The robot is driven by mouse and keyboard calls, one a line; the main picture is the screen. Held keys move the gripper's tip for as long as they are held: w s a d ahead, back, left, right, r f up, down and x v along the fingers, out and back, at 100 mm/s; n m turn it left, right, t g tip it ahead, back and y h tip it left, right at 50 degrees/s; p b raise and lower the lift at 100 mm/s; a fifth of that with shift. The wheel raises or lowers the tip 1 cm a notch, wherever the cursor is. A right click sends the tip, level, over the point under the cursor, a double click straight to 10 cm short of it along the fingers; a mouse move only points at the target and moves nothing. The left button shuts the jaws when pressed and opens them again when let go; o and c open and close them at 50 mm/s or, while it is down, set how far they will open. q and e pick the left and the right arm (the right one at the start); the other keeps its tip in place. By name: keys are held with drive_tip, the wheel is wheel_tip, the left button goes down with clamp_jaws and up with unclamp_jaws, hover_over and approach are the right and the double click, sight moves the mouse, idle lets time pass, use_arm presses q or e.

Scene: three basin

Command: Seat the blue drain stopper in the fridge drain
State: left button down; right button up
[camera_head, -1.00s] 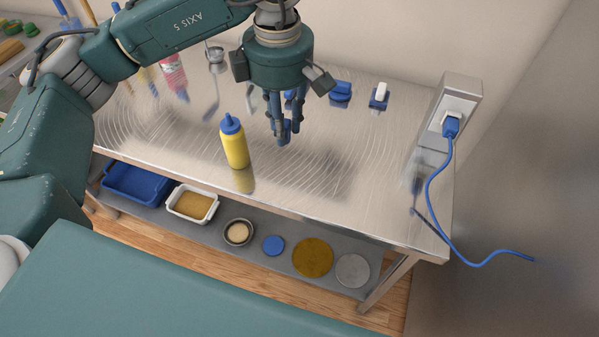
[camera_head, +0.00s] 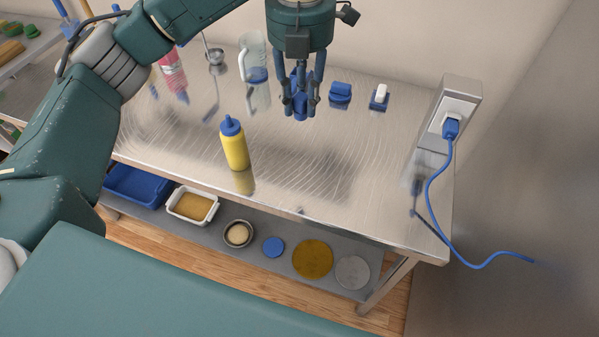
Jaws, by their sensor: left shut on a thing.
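My left gripper (camera_head: 300,112) points down over the back middle of the metal table. Its fingers are shut around a small blue thing (camera_head: 300,104), which looks like the blue drain stopper. The fingers cover much of it, so its full shape is hidden. It appears to be held above the tabletop, though the exact gap is hard to tell. I cannot make out the fridge drain in this view. My right gripper is not in view.
A yellow bottle (camera_head: 234,146) stands on the metal table (camera_head: 330,180), left of the gripper. A clear jug (camera_head: 254,75) stands behind. Blue holders (camera_head: 340,93) and a soap dish (camera_head: 379,101) are at the right. A blue cable (camera_head: 432,215) hangs from a socket box. The front right tabletop is clear.

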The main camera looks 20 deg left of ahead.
use_arm(q)
wheel_tip(320, 180, down, 16)
drive_tip(key=p, duration=0.3)
drive_tip(key=shift+p, duration=0.35)
wheel_tip(320, 180, down, 3)
drive_tip(key=shift+p, duration=0.5)
drive_tip(key=shift+f, duration=0.25)
drive_tip(key=shift+f+b, duration=0.25)
drive_tip(key=shift+b, duration=0.1)
drive_tip(key=c, duration=1.4)
unclamp_jaws()
drive_tip(key=shift+c, duration=0.2)
drive_tip(key=shift+r, duration=0.1)
